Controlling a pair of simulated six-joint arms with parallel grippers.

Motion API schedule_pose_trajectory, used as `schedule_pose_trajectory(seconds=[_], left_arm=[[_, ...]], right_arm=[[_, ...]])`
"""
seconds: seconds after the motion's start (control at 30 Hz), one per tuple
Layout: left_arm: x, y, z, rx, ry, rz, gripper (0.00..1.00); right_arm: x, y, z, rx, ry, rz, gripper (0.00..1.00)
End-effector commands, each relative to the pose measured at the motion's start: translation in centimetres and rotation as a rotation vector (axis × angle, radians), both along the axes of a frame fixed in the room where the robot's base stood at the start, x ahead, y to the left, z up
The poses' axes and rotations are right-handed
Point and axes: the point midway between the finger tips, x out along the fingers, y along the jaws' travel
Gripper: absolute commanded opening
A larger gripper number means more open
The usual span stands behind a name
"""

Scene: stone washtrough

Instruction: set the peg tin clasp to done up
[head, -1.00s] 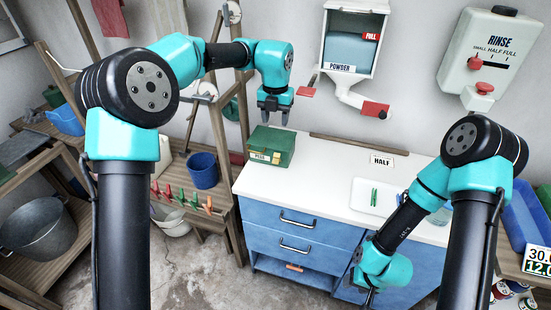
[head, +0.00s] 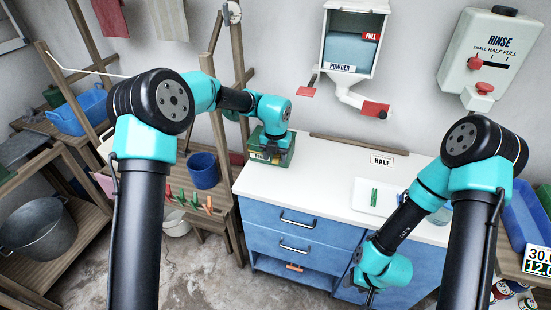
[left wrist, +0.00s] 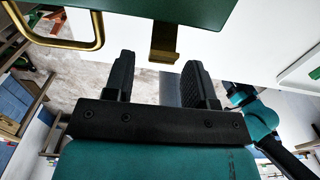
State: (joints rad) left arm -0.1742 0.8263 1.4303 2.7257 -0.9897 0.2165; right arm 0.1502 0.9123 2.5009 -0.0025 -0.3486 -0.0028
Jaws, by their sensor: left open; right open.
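The green peg tin (head: 285,159) stands at the back left of the white counter, partly hidden by my left gripper (head: 271,152). In the left wrist view, the tin's green edge (left wrist: 210,10) crosses the top. A brass clasp (left wrist: 165,40) sticks out from that edge; I cannot tell whether it is done up. My left gripper (left wrist: 158,68) is open and empty, its fingertips just short of the clasp, which lies between their lines. My right gripper (head: 371,295) hangs low before the blue drawers, open, its fingers small in view.
A brass handle (left wrist: 92,38) curves out from the tin left of the clasp. The powder box (head: 350,45) hangs above. The counter's middle is clear.

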Motion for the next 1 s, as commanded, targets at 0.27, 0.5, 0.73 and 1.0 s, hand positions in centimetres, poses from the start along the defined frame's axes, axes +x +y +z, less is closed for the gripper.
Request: schedule_pose_trajectory(seconds=[0.27, 0.5, 0.73, 1.0], left_arm=[[-0.02, -0.01, -1.25, 0.000, 0.000, 0.000, 0.51], [-0.02, 0.00, -1.22, 0.000, 0.000, 0.000, 0.45], [-0.01, 0.00, -1.21, 0.000, 0.000, 0.000, 0.23], [-0.01, 0.00, -1.20, 0.000, 0.000, 0.000, 0.02]], right_arm=[[0.00, 0.00, 0.00, 0.000, 0.000, 0.000, 0.51], [0.00, 0.00, 0.00, 0.000, 0.000, 0.000, 0.51], [0.00, 0.00, 0.00, 0.000, 0.000, 0.000, 0.51], [0.00, 0.00, 0.00, 0.000, 0.000, 0.000, 0.51]])
